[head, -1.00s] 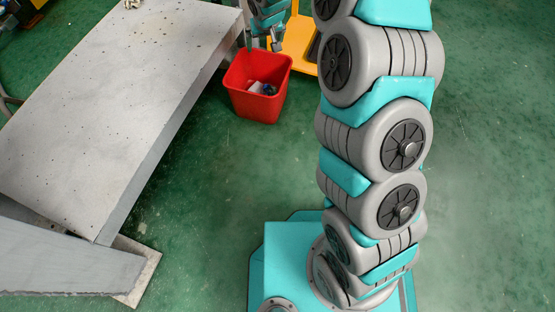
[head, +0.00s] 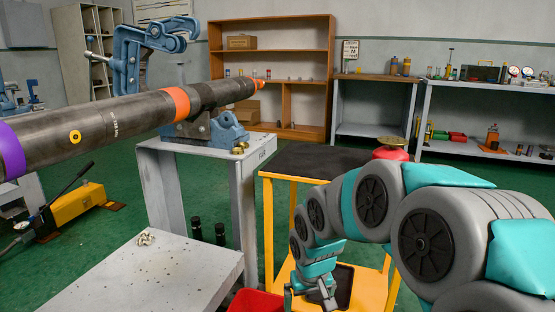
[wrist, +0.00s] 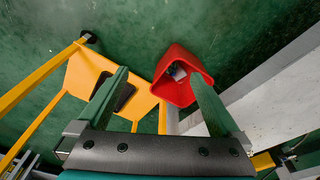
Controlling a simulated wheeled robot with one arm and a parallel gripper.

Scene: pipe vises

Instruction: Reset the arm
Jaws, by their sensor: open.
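My arm, grey and teal, curves from the right of the head view down to my gripper (head: 312,292) at the bottom middle. In the wrist view my gripper (wrist: 158,76) is open, with its two green fingers wide apart and nothing between them. It points down toward the floor. A red bin (wrist: 170,92) lies below, partly hidden by the right finger, with something pale inside. In the head view only the rim of the red bin (head: 256,302) shows at the bottom edge, left of my gripper.
A yellow cart (head: 368,280) with a dark top stands close behind my arm; its lower shelf (wrist: 140,102) shows in the wrist view. A grey bench (head: 165,278) is at left. A long pipe (head: 110,128) rests in a blue vise (head: 222,128). Shelves stand at the back.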

